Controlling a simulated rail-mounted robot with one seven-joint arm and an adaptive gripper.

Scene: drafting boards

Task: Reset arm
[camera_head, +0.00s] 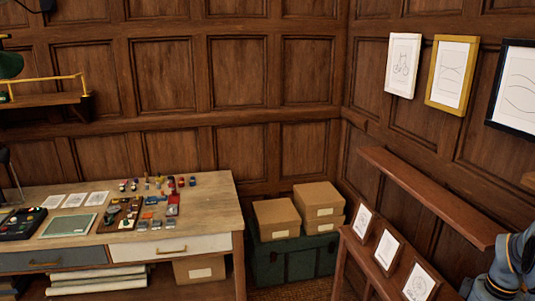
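My gripper does not show in this view, and no part that I can surely call my arm is visible. The task names no other object.
A wooden desk (209,215) at left holds small coloured items, papers and a green board (68,225). Cardboard boxes (277,219) sit on a green chest (296,257). A wall shelf (430,194) is bare. Small frames (387,250) stand below it. A blue-grey object (515,265) is cut off, unclear.

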